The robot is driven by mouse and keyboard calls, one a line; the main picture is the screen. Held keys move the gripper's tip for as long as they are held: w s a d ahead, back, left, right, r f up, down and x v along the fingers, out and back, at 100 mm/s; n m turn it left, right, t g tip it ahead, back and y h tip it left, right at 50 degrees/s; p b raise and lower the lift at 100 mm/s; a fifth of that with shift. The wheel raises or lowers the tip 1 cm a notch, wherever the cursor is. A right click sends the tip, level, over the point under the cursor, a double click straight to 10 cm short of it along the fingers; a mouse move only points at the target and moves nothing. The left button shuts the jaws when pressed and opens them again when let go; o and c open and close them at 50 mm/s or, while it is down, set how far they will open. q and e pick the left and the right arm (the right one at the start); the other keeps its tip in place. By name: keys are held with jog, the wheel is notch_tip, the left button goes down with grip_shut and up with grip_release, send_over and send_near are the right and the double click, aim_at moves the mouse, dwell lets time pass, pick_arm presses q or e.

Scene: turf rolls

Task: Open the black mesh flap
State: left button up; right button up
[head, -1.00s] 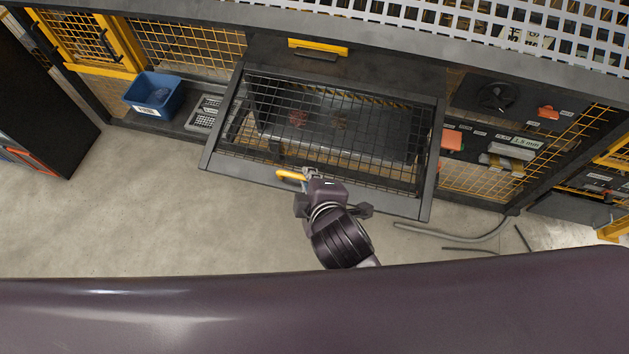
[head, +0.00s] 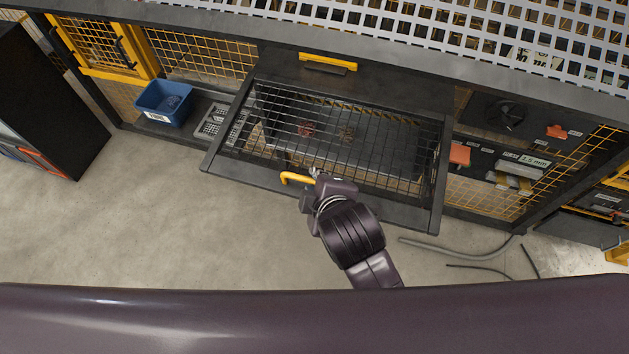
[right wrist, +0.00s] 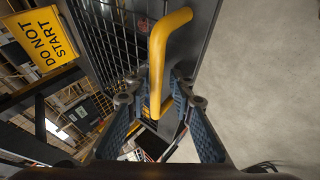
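The black mesh flap (head: 345,140) is a dark-framed wire grid in the middle of the head view. It lies over a dark recess, and its frame's wide near bar (head: 395,208) faces me. A yellow bar handle (head: 297,178) is at the near edge, left of centre. My right gripper (head: 312,180) is at this handle, with its fingers partly hidden by my wrist in the head view. In the right wrist view, the handle (right wrist: 162,55) passes between the fingertips, which stand apart with small gaps beside it. My left gripper is not in view.
A blue bin (head: 163,103) stands on a ledge to the left. Another yellow handle (head: 328,62) is on the panel behind the flap. Grey hoses (head: 455,250) lie on the floor at right. A yellow "DO NOT START" sign (right wrist: 42,40) shows in the wrist view. The left floor is clear.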

dwell(0.3)
jog(key=r, duration=0.8)
jog(key=shift+w+a+r, duration=0.1)
jog(key=shift+w+r, duration=0.15)
jog(key=shift+r, duration=0.1)
jog(key=shift+s+r, duration=0.25)
jog(key=shift+r, duration=0.45)
jog(key=shift+f, duration=0.1)
